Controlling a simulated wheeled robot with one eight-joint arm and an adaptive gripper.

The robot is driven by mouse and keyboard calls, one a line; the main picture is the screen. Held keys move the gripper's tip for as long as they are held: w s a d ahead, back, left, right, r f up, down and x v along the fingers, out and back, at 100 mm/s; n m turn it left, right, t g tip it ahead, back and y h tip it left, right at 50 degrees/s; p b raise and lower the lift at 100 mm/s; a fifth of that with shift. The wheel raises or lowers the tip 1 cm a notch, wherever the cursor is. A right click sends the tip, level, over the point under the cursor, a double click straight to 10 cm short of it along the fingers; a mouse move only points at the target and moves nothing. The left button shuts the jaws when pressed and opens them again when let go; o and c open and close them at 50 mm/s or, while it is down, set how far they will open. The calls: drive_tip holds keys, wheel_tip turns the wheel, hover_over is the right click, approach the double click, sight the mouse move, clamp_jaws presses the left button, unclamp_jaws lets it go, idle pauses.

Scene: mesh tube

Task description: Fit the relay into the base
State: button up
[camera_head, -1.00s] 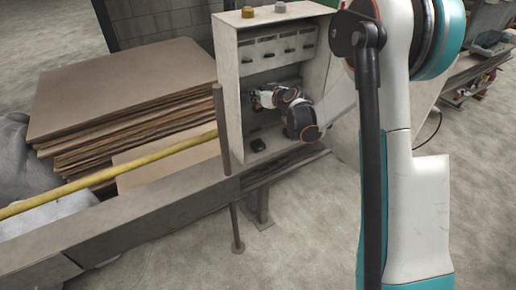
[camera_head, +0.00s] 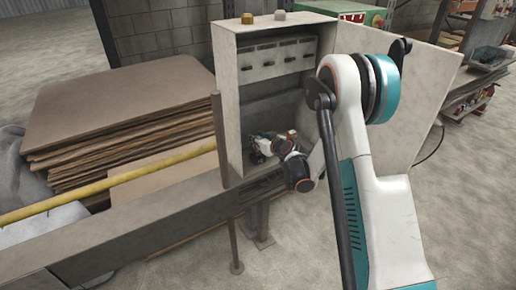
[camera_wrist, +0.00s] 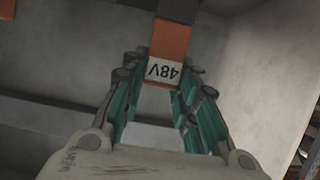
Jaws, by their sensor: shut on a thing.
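The relay (camera_wrist: 171,40) is an orange block with a white label reading 48V, upside down in the wrist view. My gripper (camera_wrist: 163,66) has its teal fingers on both sides of the labelled end and is shut on it. A dark part (camera_wrist: 178,9) is at the relay's far end; I cannot tell whether it belongs to the relay or to the base. In the head view my gripper (camera_head: 258,148) is low inside the open cabinet, near its left wall. I cannot make out the base in the head view; the gripper covers that area.
A yellow bar (camera_head: 110,181) and stacked boards (camera_head: 120,115) lie at left.

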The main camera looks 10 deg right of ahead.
drive_tip(key=shift+f+b, duration=0.5)
drive_tip(key=shift+f, duration=1.15)
drive_tip(key=shift+f, duration=0.15)
drive_tip(key=o, duration=1.1)
